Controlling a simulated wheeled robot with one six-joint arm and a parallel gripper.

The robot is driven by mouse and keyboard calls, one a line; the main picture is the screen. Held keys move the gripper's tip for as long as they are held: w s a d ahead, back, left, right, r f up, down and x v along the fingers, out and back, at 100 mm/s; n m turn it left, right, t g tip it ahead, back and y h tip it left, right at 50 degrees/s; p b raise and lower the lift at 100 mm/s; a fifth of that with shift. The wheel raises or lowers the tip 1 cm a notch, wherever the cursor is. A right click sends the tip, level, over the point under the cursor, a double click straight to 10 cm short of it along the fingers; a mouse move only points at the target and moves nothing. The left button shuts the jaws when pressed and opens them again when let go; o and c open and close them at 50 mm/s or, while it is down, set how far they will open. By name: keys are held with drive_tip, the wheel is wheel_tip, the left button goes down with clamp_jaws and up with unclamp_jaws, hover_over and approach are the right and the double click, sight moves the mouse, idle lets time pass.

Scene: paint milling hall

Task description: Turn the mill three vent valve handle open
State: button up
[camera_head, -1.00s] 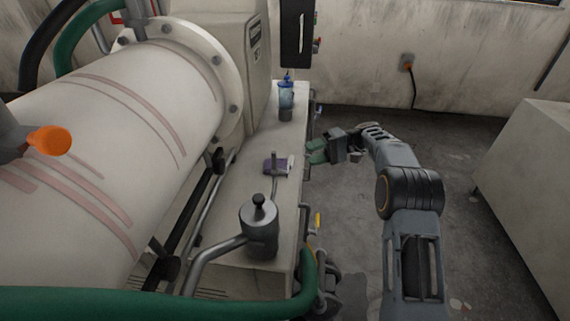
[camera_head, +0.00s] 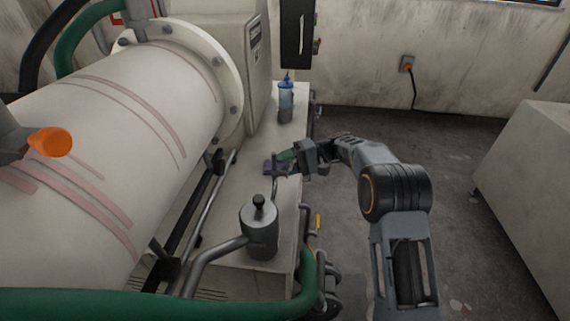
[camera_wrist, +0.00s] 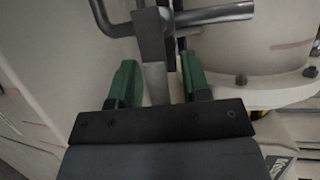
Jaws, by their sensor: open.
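A slim grey metal lever (camera_wrist: 154,78) shows in the wrist view between the two green fingers of my gripper (camera_wrist: 157,66). The fingers stand open, with a visible gap on the lever's right side; I cannot tell whether either one touches it. In the head view my gripper (camera_head: 284,159) is over the machine's ledge, and the thin lever (camera_head: 275,188) shows just below it. I cannot read any label that names this as the mill three vent valve handle. The large cream mill drum (camera_head: 120,130) lies at left.
A dark grey canister (camera_head: 260,230) with a black knob stands nearer on the ledge (camera_head: 232,190). An orange knob (camera_head: 50,142) is at far left, and a green hose (camera_head: 150,303) crosses the front. The floor (camera_head: 445,150) at right is clear.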

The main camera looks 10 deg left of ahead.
clamp_jaws()
idle(0.3)
drive_tip(key=shift+b, duration=0.4)
drive_tip(key=s+r+n+t+b, duration=0.1)
drive_tip(key=n+t+b, duration=0.2)
drive_tip(key=b, duration=0.5)
drive_tip(key=s+r+n+t+b, duration=0.1)
drive_tip(key=r+n+t+b, duration=0.1)
drive_tip(key=n+b, duration=0.3)
drive_tip(key=s+r+n+t+h+b, duration=0.1)
drive_tip(key=s+n+t+b, duration=0.1)
drive_tip(key=b, duration=1.1)
drive_tip(key=shift+s+d+r+n+t, duration=0.1)
drive_tip(key=shift+r+n+t, duration=0.2)
drive_tip(key=shift+n+t, duration=0.65)
